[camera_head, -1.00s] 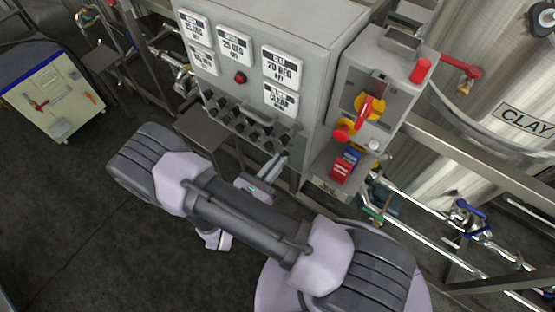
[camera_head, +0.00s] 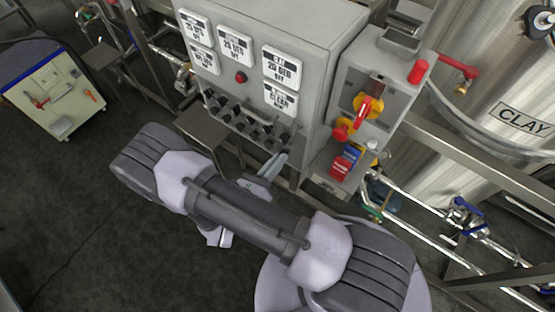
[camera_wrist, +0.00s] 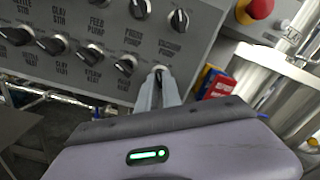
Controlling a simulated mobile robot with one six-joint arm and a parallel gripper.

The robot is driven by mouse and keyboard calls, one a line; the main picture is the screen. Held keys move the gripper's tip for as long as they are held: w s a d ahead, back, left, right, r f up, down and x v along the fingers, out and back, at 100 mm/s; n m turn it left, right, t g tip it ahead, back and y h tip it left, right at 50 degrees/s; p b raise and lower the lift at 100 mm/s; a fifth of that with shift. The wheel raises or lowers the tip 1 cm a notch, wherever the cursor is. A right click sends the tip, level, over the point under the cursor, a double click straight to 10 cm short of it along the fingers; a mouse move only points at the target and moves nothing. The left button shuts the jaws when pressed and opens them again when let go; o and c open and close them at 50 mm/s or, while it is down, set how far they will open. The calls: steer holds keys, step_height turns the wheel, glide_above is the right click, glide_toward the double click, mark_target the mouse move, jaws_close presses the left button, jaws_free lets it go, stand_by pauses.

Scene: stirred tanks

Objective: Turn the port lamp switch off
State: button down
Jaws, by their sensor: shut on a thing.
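The grey control panel (camera_wrist: 105,45) carries two rows of black rotary switches with white pointer marks. My gripper (camera_wrist: 160,74) is shut on the rightmost switch of the lower row (camera_wrist: 160,69), just below the vacuum pump switch (camera_wrist: 179,20). The fingers cover most of this switch and its label, so I cannot read its name. In the head view my gripper (camera_head: 279,158) reaches the panel's lower right corner, below the switch rows (camera_head: 245,122). I cannot make out a port lamp label in either view.
Right of the panel is a grey box (camera_head: 385,75) with a red-and-yellow handle (camera_head: 364,108) and red and blue blocks (camera_head: 342,165) close to my fingers. A steel tank (camera_head: 500,70) and pipes stand farther right.

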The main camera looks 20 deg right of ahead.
steer(key=c, duration=1.5)
jaws_free()
steer(key=p+v, duration=0.1)
steer(key=v, duration=1.6)
steer(key=shift+s+a+p, duration=0.15)
steer(key=shift+s+p, duration=0.05)
steer(key=shift+p, duration=0.15)
steer(key=shift+r, duration=0.1)
